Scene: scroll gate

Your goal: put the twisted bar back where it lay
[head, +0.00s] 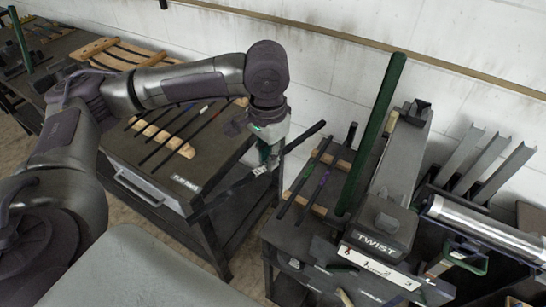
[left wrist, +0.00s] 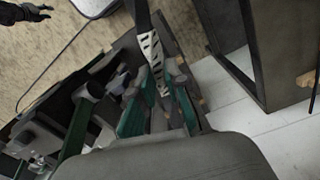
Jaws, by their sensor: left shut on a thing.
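My left gripper (head: 268,160) is shut on the twisted bar (head: 237,187), a long dark bar held aslant over the gap between the two benches. In the left wrist view the bar's light twisted stretch (left wrist: 152,55) runs between the green-sided fingers (left wrist: 153,108). On the left bench, dark bars lie across wooden rests (head: 160,135). On the right bench, bars lie across other wooden rests (head: 318,208). A dark claw-like shape (left wrist: 24,13) at the wrist view's top left may be my right gripper; its jaws are unclear.
The left bench (head: 150,170) has a drawer below its dark top. On the right bench stand a block marked TWIST (head: 376,243), a long green bar (head: 370,135) leaning up and a silver cylinder (head: 485,228). A white wall (head: 330,70) stands behind.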

